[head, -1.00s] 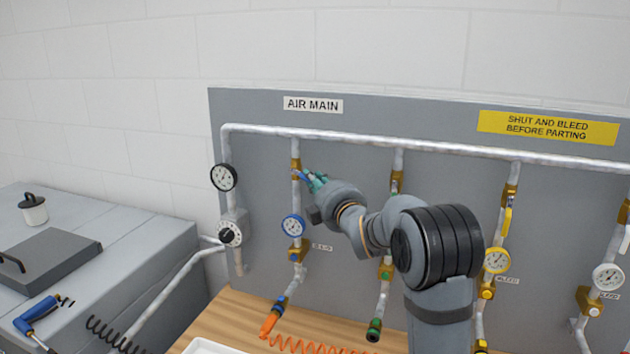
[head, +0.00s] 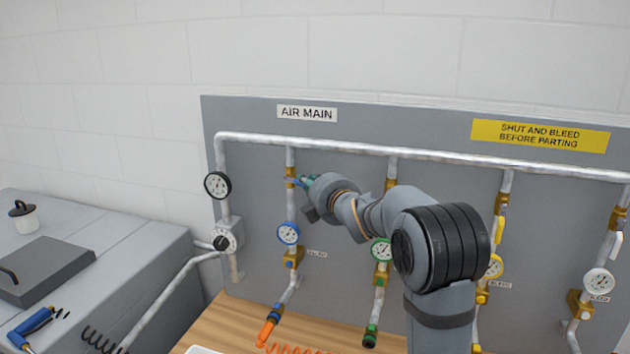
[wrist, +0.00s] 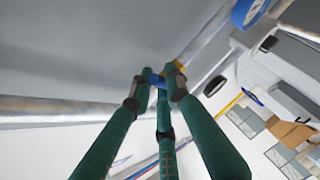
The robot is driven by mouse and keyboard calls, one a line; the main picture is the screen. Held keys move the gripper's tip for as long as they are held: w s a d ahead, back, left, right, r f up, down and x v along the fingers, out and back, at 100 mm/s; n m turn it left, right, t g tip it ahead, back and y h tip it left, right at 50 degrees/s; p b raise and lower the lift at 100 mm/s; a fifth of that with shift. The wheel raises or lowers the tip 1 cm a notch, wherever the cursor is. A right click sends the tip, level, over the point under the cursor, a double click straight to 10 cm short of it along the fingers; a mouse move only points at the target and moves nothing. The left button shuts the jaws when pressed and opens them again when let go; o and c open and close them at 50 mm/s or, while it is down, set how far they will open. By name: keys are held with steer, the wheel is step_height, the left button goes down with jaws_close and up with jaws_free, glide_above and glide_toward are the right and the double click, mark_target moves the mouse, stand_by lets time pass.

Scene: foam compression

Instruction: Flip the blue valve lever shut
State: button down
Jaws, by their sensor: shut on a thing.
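The blue valve lever (head: 292,183) is at the brass valve (head: 291,173) on the leftmost drop pipe, below the AIR MAIN sign. It appears to lie across the pipe; its far part is hidden by my gripper. My gripper (head: 309,182), with green fingers, is at the lever, just right of the pipe. In the wrist view, the fingers of my gripper (wrist: 155,85) close around the blue lever (wrist: 152,77), with the brass valve (wrist: 174,69) just beyond.
A blue-rimmed gauge (head: 288,233) sits below on the same pipe. A green-rimmed gauge (head: 381,249) on the neighbouring drop is partly behind my arm. The main pipe (head: 340,146) runs above my gripper. A control box (head: 228,238) stands to the left.

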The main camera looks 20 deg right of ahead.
steer(key=shift+f, duration=0.1)
steer(key=c, duration=1.6)
jaws_free()
steer(key=shift+s, duration=0.1)
steer(key=s, duration=0.4)
steer(key=s+r, duration=0.1)
steer(key=s, duration=0.3)
steer(key=s+r, duration=0.1)
steer(key=s, duration=0.2)
steer(key=shift+s, duration=0.4)
steer(key=shift+w, duration=0.1)
